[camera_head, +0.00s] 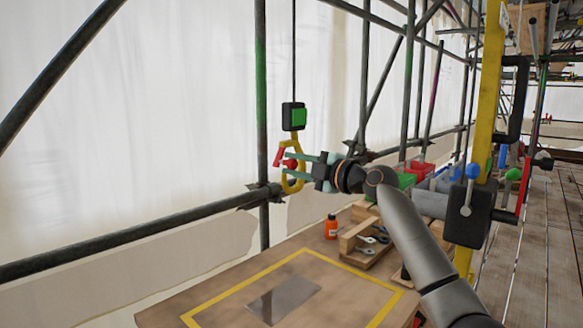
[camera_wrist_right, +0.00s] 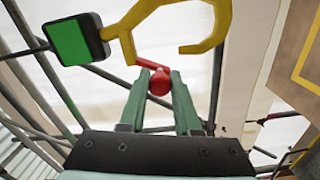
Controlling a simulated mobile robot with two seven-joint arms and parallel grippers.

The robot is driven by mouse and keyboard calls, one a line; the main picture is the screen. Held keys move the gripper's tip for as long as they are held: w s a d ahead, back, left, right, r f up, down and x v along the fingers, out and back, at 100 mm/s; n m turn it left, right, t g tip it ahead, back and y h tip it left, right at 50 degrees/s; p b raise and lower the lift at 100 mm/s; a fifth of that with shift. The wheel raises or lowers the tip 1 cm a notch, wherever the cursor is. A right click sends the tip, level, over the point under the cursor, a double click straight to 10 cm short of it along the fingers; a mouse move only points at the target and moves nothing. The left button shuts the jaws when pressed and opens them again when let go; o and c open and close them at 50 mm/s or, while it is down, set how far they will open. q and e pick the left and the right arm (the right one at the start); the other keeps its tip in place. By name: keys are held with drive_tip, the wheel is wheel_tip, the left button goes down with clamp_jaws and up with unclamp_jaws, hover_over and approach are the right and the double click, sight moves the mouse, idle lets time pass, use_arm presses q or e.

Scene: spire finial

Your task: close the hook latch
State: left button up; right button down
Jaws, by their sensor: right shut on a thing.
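A yellow hook (camera_head: 297,178) hangs from a black block with a green face (camera_head: 294,116) on a thin cable. The hook also shows in the right wrist view (camera_wrist_right: 222,20), curving across the top with its tip pointing left. A red latch (camera_head: 278,156) with a round red knob (camera_wrist_right: 160,83) sits at the hook; its upper arm sticks out left of the hook in the head view. My right gripper (camera_head: 292,164) reaches in from the right, its green fingers shut on the red knob. Where the latch joins the hook is hard to make out. My left gripper is out of view.
Scaffold poles (camera_head: 261,90) stand close behind and left of the hook. Below is a wooden table with a yellow-outlined area and a grey plate (camera_head: 284,299). An orange bottle (camera_head: 331,227) and a wooden tool box (camera_head: 348,240) stand at its back.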

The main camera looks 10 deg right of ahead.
drive_tip(key=n, duration=0.2)
drive_tip(key=shift+w+d+f+n, duration=0.2)
drive_tip(key=shift+w+d+n, duration=0.05)
drive_tip(key=shift+d+n, duration=0.1)
drive_tip(key=shift+w+d+n+b, duration=0.15)
drive_tip(key=shift+d+n, duration=0.05)
drive_tip(key=shift+n, duration=0.55)
drive_tip(key=shift+w+d+n+b, duration=0.1)
drive_tip(key=shift+d+n+b, duration=0.1)
drive_tip(key=shift+n, duration=0.5)
drive_tip(key=c, duration=0.6)
unclamp_jaws()
drive_tip(key=shift+d, duration=0.15)
